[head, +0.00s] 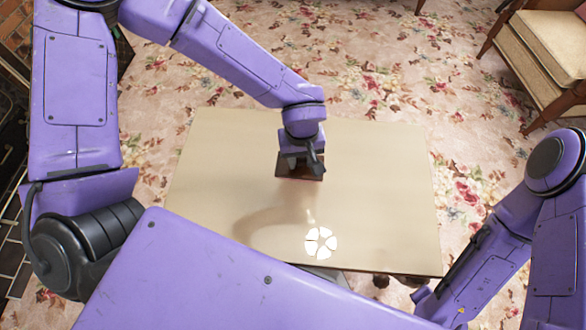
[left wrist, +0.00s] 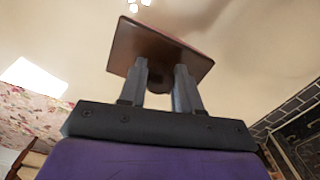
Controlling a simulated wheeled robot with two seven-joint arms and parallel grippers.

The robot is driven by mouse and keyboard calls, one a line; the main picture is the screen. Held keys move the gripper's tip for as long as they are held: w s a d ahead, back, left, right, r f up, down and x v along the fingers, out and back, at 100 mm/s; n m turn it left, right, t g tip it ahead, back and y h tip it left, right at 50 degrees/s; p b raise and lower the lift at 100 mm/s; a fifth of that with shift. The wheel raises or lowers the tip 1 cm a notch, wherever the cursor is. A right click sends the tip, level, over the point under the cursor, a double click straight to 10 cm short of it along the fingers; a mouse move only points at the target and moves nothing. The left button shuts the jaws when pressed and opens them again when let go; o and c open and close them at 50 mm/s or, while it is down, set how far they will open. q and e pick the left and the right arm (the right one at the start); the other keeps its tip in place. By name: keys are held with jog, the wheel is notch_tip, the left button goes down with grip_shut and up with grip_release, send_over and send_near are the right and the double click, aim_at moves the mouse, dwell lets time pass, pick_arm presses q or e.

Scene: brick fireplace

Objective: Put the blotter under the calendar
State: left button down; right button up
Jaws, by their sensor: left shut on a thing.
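My left gripper (head: 302,160) is over the far middle of the table, its fingers pointing down. In the left wrist view the fingers (left wrist: 162,85) are shut on the dark knob of a reddish-brown, flat rectangular piece, which I take for the blotter (left wrist: 188,58). In the head view the blotter (head: 298,169) shows below the gripper, partly hidden by it. I cannot tell whether it touches the tabletop or hangs just above it. I cannot make out a calendar in either view. My right arm is folded at the lower right, and its gripper is not in view.
The pale, glossy table (head: 385,190) has bare room around the blotter. White petal-like spots (head: 321,242) near its front edge look like a lamp reflection. A cushioned chair (head: 545,50) stands at the upper right on the flowered carpet (head: 380,70).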

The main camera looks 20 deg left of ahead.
pick_arm(q)
jog(key=shift+a+f, duration=0.7)
jog(key=shift+f, duration=0.2)
jog(key=f, duration=0.1)
jog(key=f+b, duration=0.2)
jog(key=shift+s+a+f, duration=0.1)
jog(key=shift+a+f, duration=0.25)
jog(key=shift+f, duration=0.05)
jog(key=c, duration=0.8)
grip_release()
